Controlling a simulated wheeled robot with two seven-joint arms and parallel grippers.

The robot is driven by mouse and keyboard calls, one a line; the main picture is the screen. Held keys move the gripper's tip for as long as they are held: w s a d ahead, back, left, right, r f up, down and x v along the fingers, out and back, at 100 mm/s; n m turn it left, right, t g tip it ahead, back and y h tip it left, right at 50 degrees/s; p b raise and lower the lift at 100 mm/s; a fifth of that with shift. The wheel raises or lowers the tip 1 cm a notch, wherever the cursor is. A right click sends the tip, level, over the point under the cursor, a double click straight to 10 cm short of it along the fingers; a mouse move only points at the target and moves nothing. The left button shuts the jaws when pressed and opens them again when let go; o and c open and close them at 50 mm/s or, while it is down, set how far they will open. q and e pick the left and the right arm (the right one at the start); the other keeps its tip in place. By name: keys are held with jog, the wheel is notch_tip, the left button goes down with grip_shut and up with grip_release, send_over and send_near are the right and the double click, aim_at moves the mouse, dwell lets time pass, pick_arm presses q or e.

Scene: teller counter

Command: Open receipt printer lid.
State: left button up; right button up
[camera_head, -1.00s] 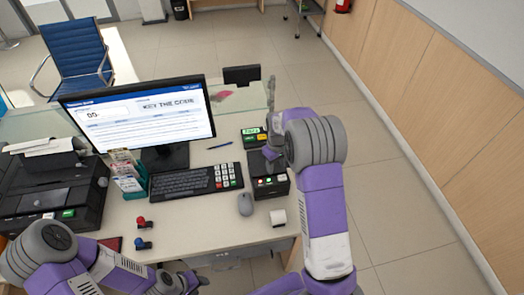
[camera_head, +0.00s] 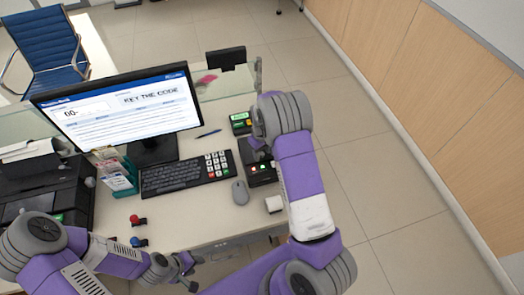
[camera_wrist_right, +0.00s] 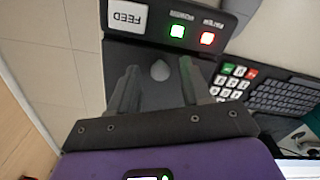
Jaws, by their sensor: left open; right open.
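The receipt printer (camera_head: 262,176) is a black box on the right part of the counter, with a green and a red light on its front panel. The right wrist view shows its panel (camera_wrist_right: 180,25) with a white FEED button (camera_wrist_right: 127,17), and its dark top surface with a grey teardrop-shaped mark (camera_wrist_right: 160,70). My right gripper (camera_wrist_right: 157,78) is open over that top, one finger on each side of the mark. I cannot tell whether the fingers touch it. In the head view my right arm hides part of the printer. My left gripper (camera_head: 190,270) is open and empty at the counter's front edge.
A card terminal (camera_head: 241,122) stands behind the printer. A keyboard (camera_head: 186,172), a mouse (camera_head: 240,192) and a monitor (camera_head: 122,112) are to its left. A white paper roll (camera_head: 274,203) lies in front. Stamps (camera_head: 138,220) stand nearer my left arm.

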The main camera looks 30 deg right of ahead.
jog(key=shift+c, duration=0.2)
grip_shut()
